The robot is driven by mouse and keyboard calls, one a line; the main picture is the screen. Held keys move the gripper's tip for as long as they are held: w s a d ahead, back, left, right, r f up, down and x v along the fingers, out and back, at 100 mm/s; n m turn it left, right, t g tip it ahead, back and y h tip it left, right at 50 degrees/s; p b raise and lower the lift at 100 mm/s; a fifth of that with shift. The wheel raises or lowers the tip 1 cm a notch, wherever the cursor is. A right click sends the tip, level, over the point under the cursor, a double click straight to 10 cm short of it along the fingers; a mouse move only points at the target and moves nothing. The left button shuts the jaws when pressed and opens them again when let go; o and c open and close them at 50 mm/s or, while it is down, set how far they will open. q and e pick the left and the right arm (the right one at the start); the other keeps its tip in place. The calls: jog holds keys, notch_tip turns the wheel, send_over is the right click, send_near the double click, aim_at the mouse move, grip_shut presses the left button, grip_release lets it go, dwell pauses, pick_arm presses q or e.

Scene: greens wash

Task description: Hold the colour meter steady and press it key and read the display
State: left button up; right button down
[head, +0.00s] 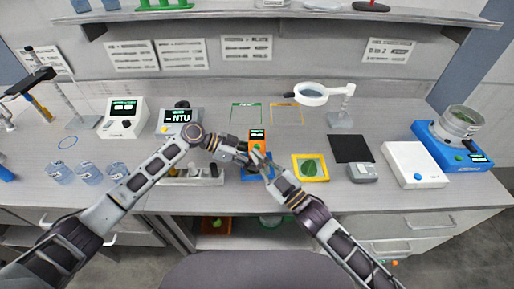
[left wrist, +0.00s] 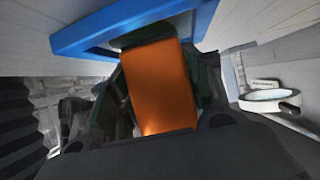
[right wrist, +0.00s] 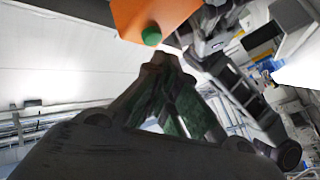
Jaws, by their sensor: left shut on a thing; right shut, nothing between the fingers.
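The colour meter (head: 257,136) is an orange box with a small dark display at its top; the reading is too small to make out. My left gripper (head: 241,156) is shut on it from the left. In the left wrist view the orange body (left wrist: 160,85) sits between the dark fingers. The right wrist view shows the meter's orange underside or face (right wrist: 140,12) with a round green key (right wrist: 151,36). My right gripper (right wrist: 161,62) is shut and empty, its tips close to the key; I cannot tell if they touch.
A blue stand or tray (head: 256,179) lies under the meter. A yellow-framed green leaf card (head: 310,167), a black sheet (head: 350,148) and a small grey device (head: 362,173) lie to the right. A turbidity meter (head: 180,117) and glass beakers (head: 87,172) stand left.

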jog(key=shift+w, duration=0.9)
dwell(1.4)
jog(key=shift+s, duration=0.95)
jog(key=shift+s, duration=0.15)
jog(key=s, duration=0.4)
jog(key=shift+s, duration=0.35)
dwell(0.4)
dwell(2.7)
pick_arm(q)
jog(key=o, duration=0.9)
jog(key=shift+c, duration=0.2)
